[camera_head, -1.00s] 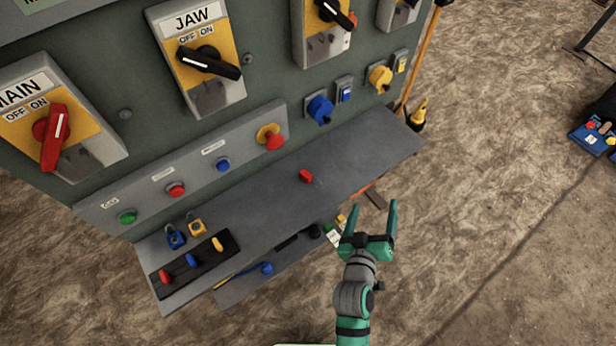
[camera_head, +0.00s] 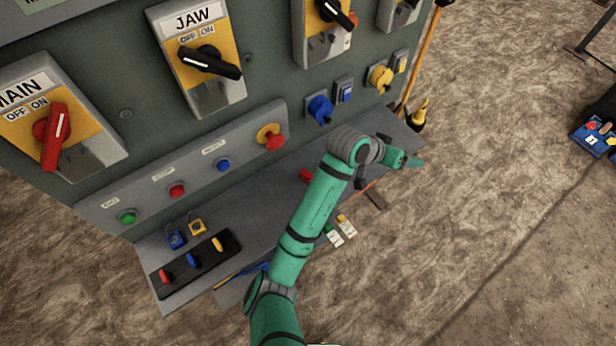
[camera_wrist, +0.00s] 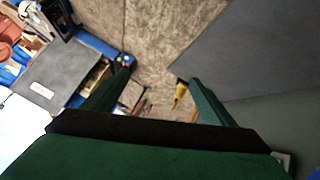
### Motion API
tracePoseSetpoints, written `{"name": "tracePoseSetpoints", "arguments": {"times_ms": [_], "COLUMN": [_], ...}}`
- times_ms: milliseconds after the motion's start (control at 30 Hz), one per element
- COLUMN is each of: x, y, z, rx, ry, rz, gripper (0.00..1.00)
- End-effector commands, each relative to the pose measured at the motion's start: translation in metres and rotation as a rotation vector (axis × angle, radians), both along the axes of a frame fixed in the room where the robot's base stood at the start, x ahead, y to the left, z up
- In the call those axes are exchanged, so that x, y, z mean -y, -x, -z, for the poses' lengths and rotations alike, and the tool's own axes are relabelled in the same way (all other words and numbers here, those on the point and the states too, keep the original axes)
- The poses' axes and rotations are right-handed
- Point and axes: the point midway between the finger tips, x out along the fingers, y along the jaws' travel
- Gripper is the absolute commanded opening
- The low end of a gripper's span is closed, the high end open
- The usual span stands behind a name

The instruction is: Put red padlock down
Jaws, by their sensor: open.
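The red padlock (camera_head: 305,175) lies on the grey shelf (camera_head: 265,190) below the panel's push buttons. My arm now hides part of it in the head view. My gripper (camera_head: 414,161) is at the right end of the shelf, well to the right of the padlock, and holds nothing. In the wrist view my gripper (camera_wrist: 153,95) shows its two green fingers spread wide, with bare ground and distant items between them. The red padlock does not show in the wrist view.
A blue padlock (camera_head: 176,239) and a yellow padlock (camera_head: 197,227) sit at the shelf's left end, beside a black holder (camera_head: 205,262) with coloured pieces. Switch boxes and sockets project from the panel above. A yellow-tipped object (camera_head: 420,112) stands beyond the shelf's right end.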

Motion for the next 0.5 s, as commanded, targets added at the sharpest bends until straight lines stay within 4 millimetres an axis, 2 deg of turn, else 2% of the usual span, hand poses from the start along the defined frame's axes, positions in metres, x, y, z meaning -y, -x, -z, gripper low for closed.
{"name": "tracePoseSetpoints", "arguments": {"times_ms": [67,267,400,500], "x": [-0.025,-0.100,-0.161,-0.197], "y": [-0.006,-0.006,-0.003,0.001], "z": [0.003,0.014,0.014,0.012], "rx": [-0.029,-0.143,-0.233,-0.289], "ry": [-0.106,-0.377,-0.556,-0.654], "rz": [0.036,0.102,0.117,0.118], "gripper": [0.78,0.78,0.78,0.78]}}
